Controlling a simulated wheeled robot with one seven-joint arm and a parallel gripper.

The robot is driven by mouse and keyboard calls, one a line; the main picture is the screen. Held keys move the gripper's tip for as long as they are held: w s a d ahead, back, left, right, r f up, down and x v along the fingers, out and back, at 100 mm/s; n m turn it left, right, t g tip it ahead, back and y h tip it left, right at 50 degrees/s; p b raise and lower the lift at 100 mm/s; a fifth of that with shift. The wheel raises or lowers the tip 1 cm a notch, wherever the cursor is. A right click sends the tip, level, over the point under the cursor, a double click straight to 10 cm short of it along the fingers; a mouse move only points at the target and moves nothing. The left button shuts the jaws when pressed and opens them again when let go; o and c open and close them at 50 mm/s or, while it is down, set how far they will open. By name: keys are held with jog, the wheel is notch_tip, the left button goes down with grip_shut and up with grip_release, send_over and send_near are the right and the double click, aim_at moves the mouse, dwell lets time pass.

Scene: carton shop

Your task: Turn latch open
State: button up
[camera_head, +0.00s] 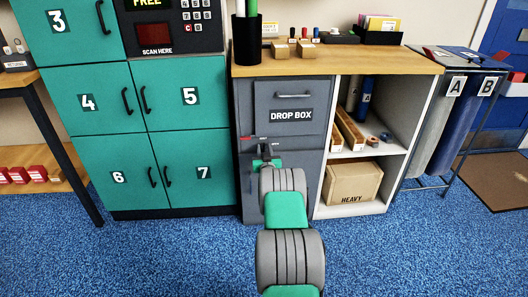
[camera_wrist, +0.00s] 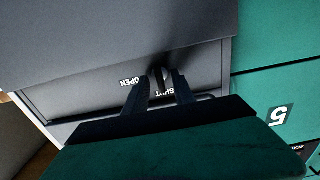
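The grey drop box cabinet (camera_head: 292,135) stands between the green lockers and an open shelf. My gripper (camera_head: 265,152) is at the left side of its lower front and covers part of it. In the wrist view, a small dark latch handle (camera_wrist: 158,74) shows on the grey panel, near the printed words OPEN and SHUT. The two dark fingers of my gripper (camera_wrist: 161,78) stand apart, one on each side of the handle. A gap seems to remain beside it; whether a finger touches it I cannot tell.
Green lockers (camera_head: 105,130) stand directly left of the cabinet. A wooden counter (camera_head: 340,60) overhangs it, carrying stamps and small boxes. The shelf on the right holds a HEAVY carton (camera_head: 353,183). The blue carpet (camera_head: 180,255) in front is clear.

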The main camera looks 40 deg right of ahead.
grip_shut()
jog(key=shift+m+b, duration=0.4)
jog(key=shift+f+m+b, duration=0.15)
jog(key=shift+m+b, duration=0.7)
jog(key=shift+m, duration=0.15)
jog(key=m+b, duration=0.3)
jog(key=m, duration=0.4)
jog(key=m+b, duration=0.4)
jog(key=m, duration=0.4)
jog(key=shift+s+d, duration=0.15)
jog(key=shift+d, duration=0.05)
